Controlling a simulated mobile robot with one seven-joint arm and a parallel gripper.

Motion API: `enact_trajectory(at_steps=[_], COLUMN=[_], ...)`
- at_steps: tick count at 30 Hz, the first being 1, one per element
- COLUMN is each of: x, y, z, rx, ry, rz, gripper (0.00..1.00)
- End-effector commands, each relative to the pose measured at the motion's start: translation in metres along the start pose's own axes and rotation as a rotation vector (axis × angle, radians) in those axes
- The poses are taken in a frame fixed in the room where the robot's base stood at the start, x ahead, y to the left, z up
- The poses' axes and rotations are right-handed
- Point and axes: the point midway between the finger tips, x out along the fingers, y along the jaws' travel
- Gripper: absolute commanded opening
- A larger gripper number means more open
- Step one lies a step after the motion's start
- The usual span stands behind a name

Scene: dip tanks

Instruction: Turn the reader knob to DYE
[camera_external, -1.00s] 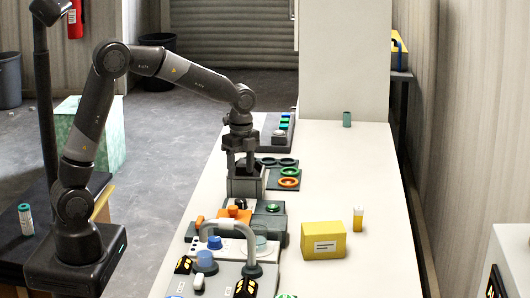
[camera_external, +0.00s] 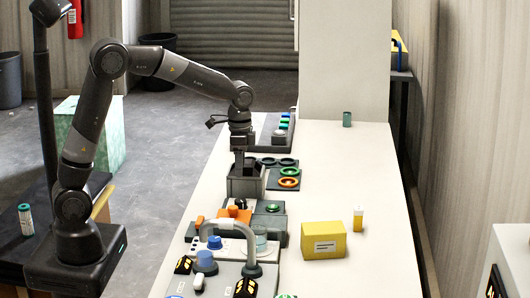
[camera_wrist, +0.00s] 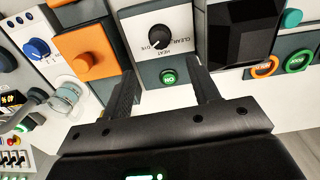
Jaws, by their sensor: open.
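The reader knob (camera_wrist: 160,38) is a round black dial on a white panel in the wrist view, with CLEAN, HEAT and DYE printed around it. Its exact pointer setting is too small to read for sure. A green ON button (camera_wrist: 168,76) sits just below it. My gripper (camera_wrist: 165,84) is open and empty, its two dark fingers spread below the panel and apart from the knob. In the external view my gripper (camera_external: 240,168) points down over a grey box (camera_external: 246,187); the knob is small and hard to make out there.
An orange block with a knob (camera_wrist: 86,55) stands left of the dial panel, and a dark open box (camera_wrist: 243,35) stands right of it. Green and orange rings (camera_external: 289,182) lie beyond. A grey arched handle (camera_external: 228,228) and yellow box (camera_external: 323,240) are nearer; the bench's right side is mostly clear.

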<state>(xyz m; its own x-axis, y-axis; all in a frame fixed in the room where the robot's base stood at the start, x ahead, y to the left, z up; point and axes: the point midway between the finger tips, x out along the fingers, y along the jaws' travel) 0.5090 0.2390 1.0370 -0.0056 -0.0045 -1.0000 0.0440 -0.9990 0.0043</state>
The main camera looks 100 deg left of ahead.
Motion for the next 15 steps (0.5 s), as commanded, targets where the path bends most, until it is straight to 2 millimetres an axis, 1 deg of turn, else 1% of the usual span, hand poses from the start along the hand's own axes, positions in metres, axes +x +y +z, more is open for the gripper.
enact_trajectory(at_steps=[3, 8, 11, 15], x=[0.0, 0.003, 0.012, 0.036], y=[0.001, 0.001, 0.001, 0.001], z=[0.0, 0.001, 0.001, 0.001], rx=[-0.136, -0.217, -0.223, -0.221], ry=[0.003, 0.005, 0.005, 0.002], rz=[-0.003, -0.003, -0.003, -0.002], gripper=[0.55, 0.55, 0.55, 0.55])
